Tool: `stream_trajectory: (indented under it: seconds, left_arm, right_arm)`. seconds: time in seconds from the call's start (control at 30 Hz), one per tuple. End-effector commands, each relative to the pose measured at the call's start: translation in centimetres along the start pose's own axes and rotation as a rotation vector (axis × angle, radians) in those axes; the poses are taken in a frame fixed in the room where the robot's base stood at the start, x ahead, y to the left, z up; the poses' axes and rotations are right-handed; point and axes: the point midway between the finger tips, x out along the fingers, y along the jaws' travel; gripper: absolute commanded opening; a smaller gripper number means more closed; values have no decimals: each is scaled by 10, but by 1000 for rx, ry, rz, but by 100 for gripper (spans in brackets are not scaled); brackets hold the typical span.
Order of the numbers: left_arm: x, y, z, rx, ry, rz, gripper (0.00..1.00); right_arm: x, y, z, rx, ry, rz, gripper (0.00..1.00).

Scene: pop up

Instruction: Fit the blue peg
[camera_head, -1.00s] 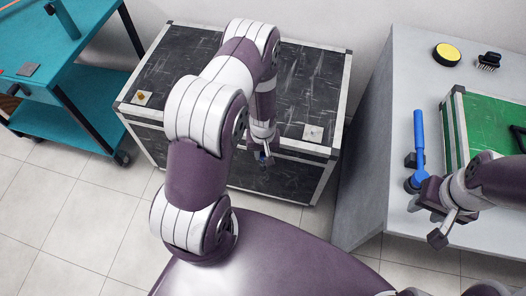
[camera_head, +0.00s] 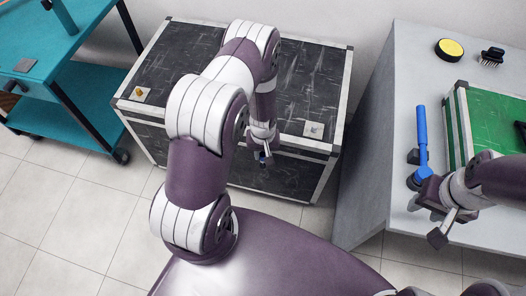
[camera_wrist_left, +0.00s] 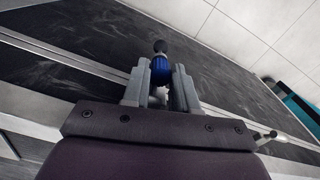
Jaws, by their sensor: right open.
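The blue peg (camera_wrist_left: 161,70) shows in the left wrist view, with a dark rounded end pointing away. My left gripper (camera_wrist_left: 161,80) is shut on it, one finger on each side. In the head view, my left gripper (camera_head: 263,150) hangs at the front side of a black case (camera_head: 310,85), apart from its top corner plates. A pale square plate (camera_head: 313,130) with a small fitting lies on the case's right front corner. My right gripper (camera_head: 437,213) is open over the grey table's near edge, close to the lower end of a blue-handled tool (camera_head: 421,135).
Another pale plate with a small yellow piece (camera_head: 140,93) lies on the case's left corner. The grey table (camera_head: 385,180) on the right holds a green board (camera_head: 495,115), a yellow round pad (camera_head: 449,49) and a black brush (camera_head: 491,58). A teal cart (camera_head: 75,110) stands at the left.

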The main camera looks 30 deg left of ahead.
Motion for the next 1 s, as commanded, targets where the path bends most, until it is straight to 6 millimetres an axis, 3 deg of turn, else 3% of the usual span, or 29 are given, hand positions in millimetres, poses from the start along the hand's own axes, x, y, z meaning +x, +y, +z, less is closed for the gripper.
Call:
stream_trajectory:
  seconds: [0.03, 0.07, 0.4, 0.47, 0.8, 1.0]
  left_arm:
    - [0, 0, 0, 0, 0, 0, 45]
    - [0, 0, 0, 0, 0, 0, 55]
    - [-6, 0, 0, 0, 0, 0, 55]
    - [-16, 0, 0, 0, 1, 0, 55]
    - [-104, 0, 0, 0, 2, 1, 55]
    - [-126, 0, 0, 0, 0, 0, 55]
  right_arm:
    - [0, 0, 0, 0, 0, 0, 43]
    - [0, 0, 0, 0, 0, 0, 43]
    - [-2, 0, 0, 0, 0, 0, 43]
    - [-6, 0, -1, 0, 0, 0, 43]
    - [-25, 0, -3, 0, 0, 0, 43]
    - [-28, 0, -3, 0, 0, 0, 43]
